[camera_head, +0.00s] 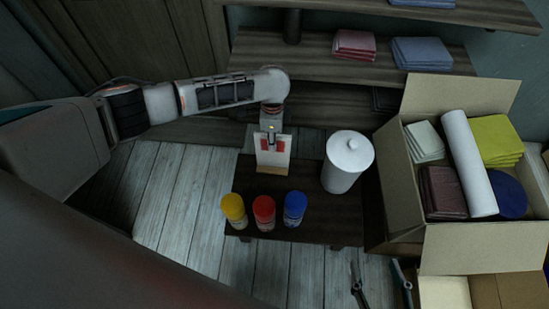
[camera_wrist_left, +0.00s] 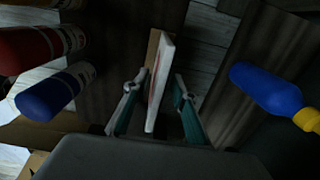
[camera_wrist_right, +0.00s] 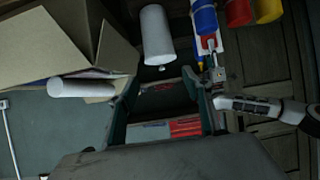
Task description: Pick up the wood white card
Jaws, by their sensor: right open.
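The white card with red marks (camera_head: 273,150) stands upright in a wooden base (camera_head: 272,170) on the small dark table (camera_head: 250,180). It shows edge-on in the left wrist view (camera_wrist_left: 160,75) and small in the right wrist view (camera_wrist_right: 207,44). My left gripper (camera_head: 271,132) is over the card's top. In the left wrist view its fingers (camera_wrist_left: 157,88) are apart on either side of the card, with gaps showing. My right gripper (camera_head: 380,272) is open and empty at the lower right; its spread fingers also show in the right wrist view (camera_wrist_right: 160,85).
Yellow (camera_head: 233,210), red (camera_head: 264,212) and blue (camera_head: 295,208) bottles stand in front of the card. A white canister (camera_head: 346,165) stands to its right. A blue bottle with yellow cap (camera_wrist_left: 268,90) is nearby. An open cardboard box (camera_head: 395,190) holds cloths and a white roll.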

